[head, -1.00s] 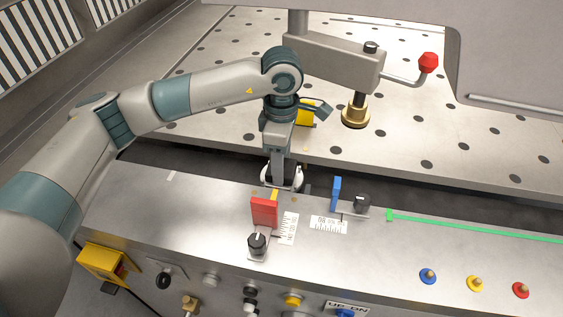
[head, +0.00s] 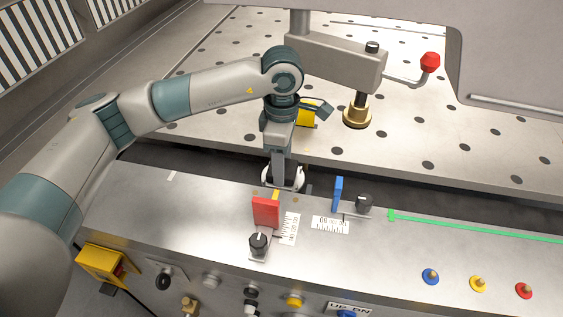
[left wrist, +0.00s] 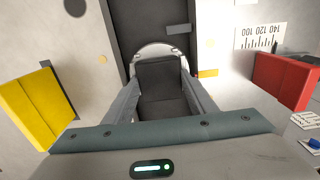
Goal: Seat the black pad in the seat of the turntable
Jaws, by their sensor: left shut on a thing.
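My left gripper (head: 283,181) points down over the dark gap between the table and the front console. In the left wrist view its fingers (left wrist: 165,95) are closed around a dark, flat-faced piece that looks like the black pad (left wrist: 160,78). A pale curved rim shows at its far end. In the head view the gripper mostly hides the pad. I cannot surely identify the turntable; a brass round base (head: 357,115) stands on the table under a dark spindle, right of and beyond my gripper. Its seat cannot be made out. My right gripper is out of view.
A grey clamp arm with a red knob (head: 430,62) overhangs the perforated table (head: 450,125). A yellow block (head: 307,113) stands behind my gripper. A red block (head: 266,211), a blue block (head: 338,193) and black knobs (head: 258,243) stand on the console close by.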

